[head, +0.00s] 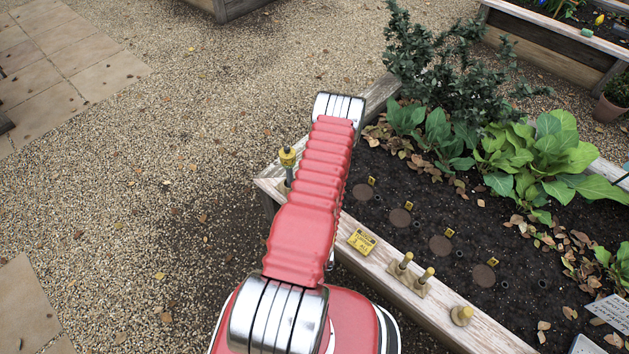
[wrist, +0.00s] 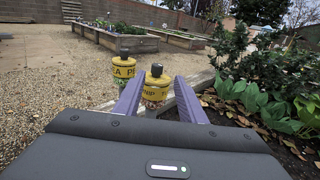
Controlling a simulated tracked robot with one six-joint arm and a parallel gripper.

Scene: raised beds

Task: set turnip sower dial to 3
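Two yellow-banded sowers stand ahead in the wrist view. The nearer sower (wrist: 157,88) has a dark knob on top and shows between the fingers, beyond their tips. Its lettering is only partly readable, seemingly ending in "NIP". The other sower (wrist: 123,72) stands to its left, with letters like "EA P". One yellow-topped sower (head: 288,160) shows at the bed's corner in the head view; the other is probably hidden by my arm. My gripper (wrist: 160,92) has its two purple fingers apart and empty. No dial number is readable.
The raised bed's wooden rim (head: 412,305) runs along the right, with a yellow tag (head: 362,241) and several wooden pegs (head: 405,262) on it. Leafy plants (head: 540,160) fill the bed's far side. Open gravel (head: 130,200) lies to the left.

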